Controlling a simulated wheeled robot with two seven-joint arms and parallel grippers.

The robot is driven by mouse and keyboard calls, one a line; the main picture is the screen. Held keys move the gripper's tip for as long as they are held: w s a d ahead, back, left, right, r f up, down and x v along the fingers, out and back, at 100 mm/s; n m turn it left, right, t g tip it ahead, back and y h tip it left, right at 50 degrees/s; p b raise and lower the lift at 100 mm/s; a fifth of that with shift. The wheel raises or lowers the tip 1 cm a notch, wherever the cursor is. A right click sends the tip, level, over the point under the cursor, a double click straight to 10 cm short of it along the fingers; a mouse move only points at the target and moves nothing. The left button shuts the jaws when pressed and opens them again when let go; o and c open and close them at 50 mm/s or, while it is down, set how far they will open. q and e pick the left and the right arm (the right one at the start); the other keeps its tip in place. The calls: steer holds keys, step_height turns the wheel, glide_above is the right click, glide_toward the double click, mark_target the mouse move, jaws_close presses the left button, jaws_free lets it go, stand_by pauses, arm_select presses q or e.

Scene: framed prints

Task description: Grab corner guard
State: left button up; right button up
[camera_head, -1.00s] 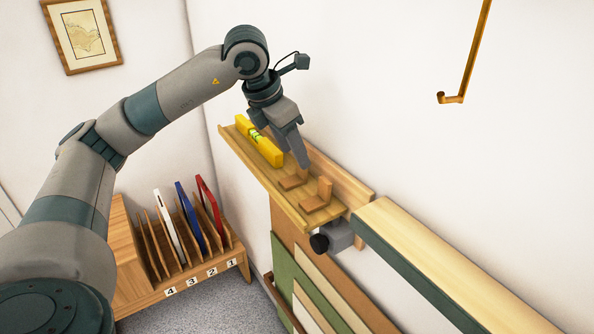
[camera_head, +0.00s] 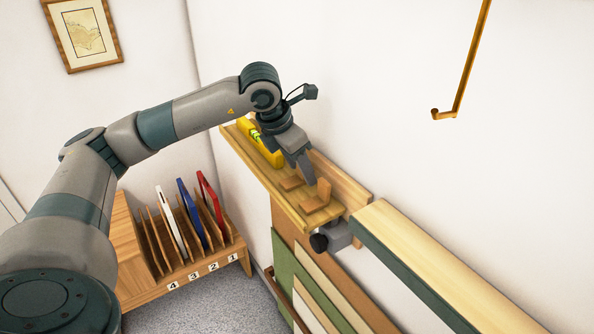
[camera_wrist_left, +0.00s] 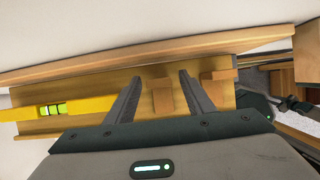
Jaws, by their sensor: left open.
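Two small wooden corner guards stand on a narrow wooden wall shelf (camera_head: 262,172). The nearer corner guard (camera_head: 318,198) is by the shelf's near end. The farther corner guard (camera_head: 291,183) is partly hidden by my left gripper (camera_head: 308,180), which points down over the shelf. In the left wrist view my left gripper (camera_wrist_left: 160,77) is open, with one corner guard (camera_wrist_left: 162,97) showing between its fingers, not gripped. The other corner guard (camera_wrist_left: 217,90) shows just right of the right finger. I cannot tell whether the fingers touch either one.
A yellow spirit level (camera_head: 266,148) lies on the shelf's far part. A grey clamp (camera_head: 335,236) sits under its near end. A long wooden ledge (camera_head: 440,262) lies to the right. A numbered rack (camera_head: 205,277) with frames stands below left. A brass hook (camera_head: 446,114) hangs on the wall.

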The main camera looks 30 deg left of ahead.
arm_select(q)
steer(key=shift+w+f, duration=0.1)
steer(key=shift+f, duration=0.1)
stand_by(0.3)
steer(key=c, duration=1.1)
steer(key=shift+r, duration=0.15)
